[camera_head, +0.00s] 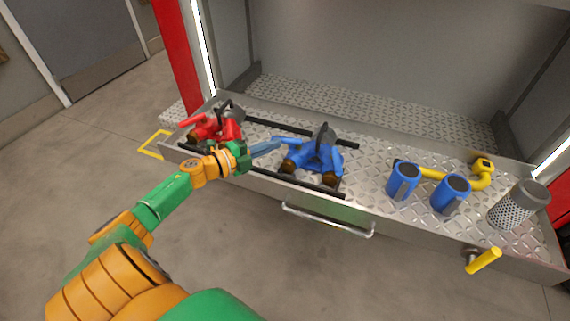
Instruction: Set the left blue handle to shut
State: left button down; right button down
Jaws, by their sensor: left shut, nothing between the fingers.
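A blue valve fitting (315,158) with a dark cap on top sits on the diamond-plate bumper deck, near the middle of the view. Its left blue handle (289,141) sticks out to the left, towards my left gripper. Its other blue handle (337,163) is on the right side and points downward. My left gripper (274,147) reaches in from the left with slim blue-grey fingers, shut and empty. The fingertips are at or very close to the left handle; I cannot tell whether they touch it. My right gripper is out of view.
A red valve fitting (216,128) stands left, close behind my left wrist. Black rails (300,182) run along the deck. Two blue cylinders (403,181), a yellow pipe (482,172) and a perforated grey cylinder (517,206) stand right. A yellow lever (484,261) and a handrail (327,222) are in front.

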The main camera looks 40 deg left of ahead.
pick_arm(q)
jog(key=shift+w+a, duration=0.25)
jog(key=shift+a, duration=0.05)
jog(key=shift+w+a, duration=0.3)
jog(key=shift+w, duration=0.05)
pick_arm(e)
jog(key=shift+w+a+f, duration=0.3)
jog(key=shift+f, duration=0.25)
